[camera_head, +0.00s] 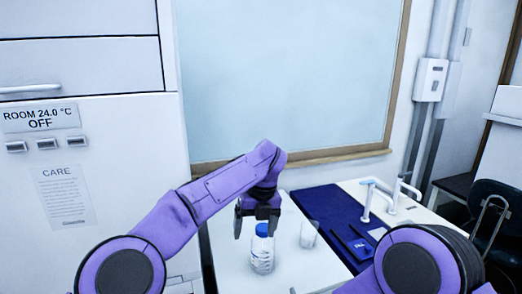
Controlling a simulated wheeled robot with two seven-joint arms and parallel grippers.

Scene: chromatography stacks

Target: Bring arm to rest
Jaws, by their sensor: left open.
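My left arm comes in from the left, and its gripper (256,222) points down over the white bench. The gripper is open, with its dark fingers around or just above the blue cap of a clear bottle (262,255). I cannot tell whether a finger touches the cap. The bottle stands upright on the bench. Part of my right arm shows at the lower right, but its gripper is not in view.
A clear beaker (308,234) stands right of the bottle. A dark blue mat (325,207) lies beyond it, with white taps (367,200) at its right. A white cabinet (130,130) rises at the left. A dark chair (490,215) stands at the far right.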

